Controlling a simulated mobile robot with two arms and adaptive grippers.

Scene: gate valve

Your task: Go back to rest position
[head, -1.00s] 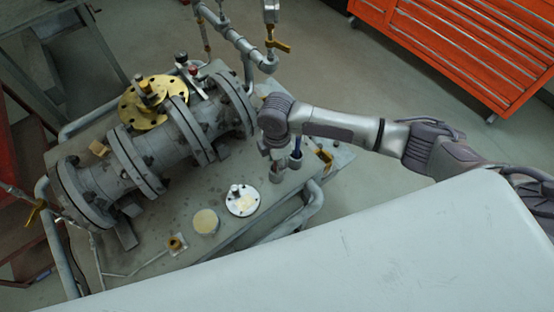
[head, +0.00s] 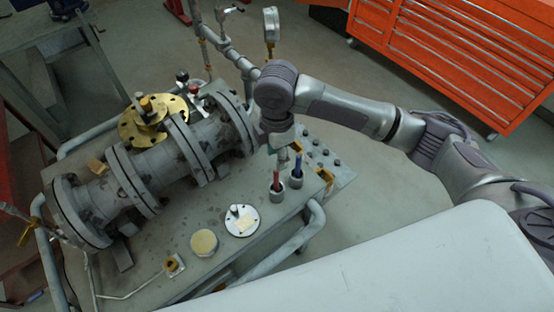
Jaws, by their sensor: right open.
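My right arm comes in from the right, and its wrist is over the back right part of the grey workbench (head: 150,285). My right gripper (head: 284,148) points down below the wrist, mostly hidden by it, and is open with nothing seen held. It is above and behind two small grey holders, one with a red-handled item (head: 276,181) and one with a blue-handled item (head: 297,167). The grey gate valve (head: 160,170) with its gold flange (head: 150,122) lies left of the gripper. My left gripper is not in view.
A white round flange (head: 241,221), a tan disc (head: 204,243) and a small brass fitting (head: 171,265) lie at the bench front. Pipes with a gauge (head: 271,22) rise behind. An orange tool cabinet (head: 460,60) stands back right; floor between is clear.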

